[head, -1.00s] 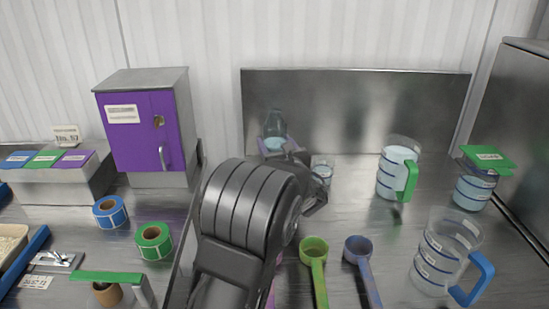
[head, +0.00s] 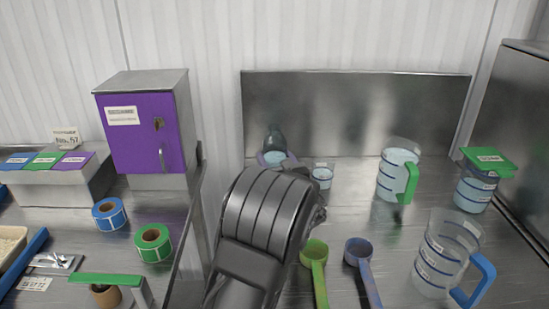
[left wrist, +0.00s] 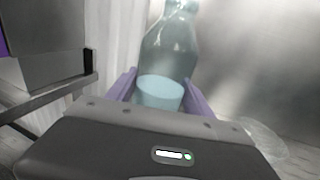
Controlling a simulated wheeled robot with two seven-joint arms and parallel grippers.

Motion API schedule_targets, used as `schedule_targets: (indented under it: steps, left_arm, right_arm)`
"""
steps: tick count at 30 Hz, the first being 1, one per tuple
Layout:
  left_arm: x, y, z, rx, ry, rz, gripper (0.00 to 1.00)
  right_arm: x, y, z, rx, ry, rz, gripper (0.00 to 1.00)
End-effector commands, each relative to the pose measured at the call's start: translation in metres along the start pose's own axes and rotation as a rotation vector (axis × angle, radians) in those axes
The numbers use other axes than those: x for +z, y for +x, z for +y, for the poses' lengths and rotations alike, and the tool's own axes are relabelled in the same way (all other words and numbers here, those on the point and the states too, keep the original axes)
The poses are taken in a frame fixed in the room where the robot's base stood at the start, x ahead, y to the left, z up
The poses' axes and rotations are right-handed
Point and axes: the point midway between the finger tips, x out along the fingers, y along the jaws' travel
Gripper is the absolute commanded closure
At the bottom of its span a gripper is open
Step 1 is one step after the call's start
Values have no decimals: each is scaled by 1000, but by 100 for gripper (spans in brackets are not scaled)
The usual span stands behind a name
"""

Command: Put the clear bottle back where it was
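The clear bottle (head: 275,140) is upright near the steel back panel, with pale blue contents in its lower part. It also shows in the left wrist view (left wrist: 168,58), between the two purple fingers. My left gripper (head: 277,160) is shut on the bottle's lower part, one finger on each side; it also shows in the left wrist view (left wrist: 162,95). My dark left forearm hides the table in front of the bottle, and I cannot tell whether its base touches the table. My right gripper is not in view.
A small clear cup (head: 322,177) stands just right of my left gripper. Green (head: 314,250) and blue (head: 358,250) scoops lie nearer. Clear jugs (head: 394,175) (head: 440,255) and a green-lidded container (head: 474,192) stand right. A purple-doored cabinet (head: 140,140) is left.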

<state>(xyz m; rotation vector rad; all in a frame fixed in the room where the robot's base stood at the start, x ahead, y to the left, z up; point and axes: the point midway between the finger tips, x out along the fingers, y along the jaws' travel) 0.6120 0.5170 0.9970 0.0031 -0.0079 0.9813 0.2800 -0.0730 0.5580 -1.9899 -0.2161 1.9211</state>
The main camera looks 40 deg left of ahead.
Motion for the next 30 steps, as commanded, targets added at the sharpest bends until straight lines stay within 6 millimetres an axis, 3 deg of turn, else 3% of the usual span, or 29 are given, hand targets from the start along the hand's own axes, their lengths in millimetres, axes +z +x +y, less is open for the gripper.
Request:
schedule_targets:
  steps: [8, 18, 23, 30]
  left_arm:
    - [0, 0, 0, 0, 0, 0, 18]
    - [5, 0, 0, 0, 0, 0, 18]
    - [2, -17, -1, -2, -3, 2, 18]
    - [2, -64, -1, -4, -2, 3, 18]
  right_arm:
    - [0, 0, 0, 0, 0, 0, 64]
    - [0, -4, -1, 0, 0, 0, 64]
    - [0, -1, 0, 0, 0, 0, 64]
    - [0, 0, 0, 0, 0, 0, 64]
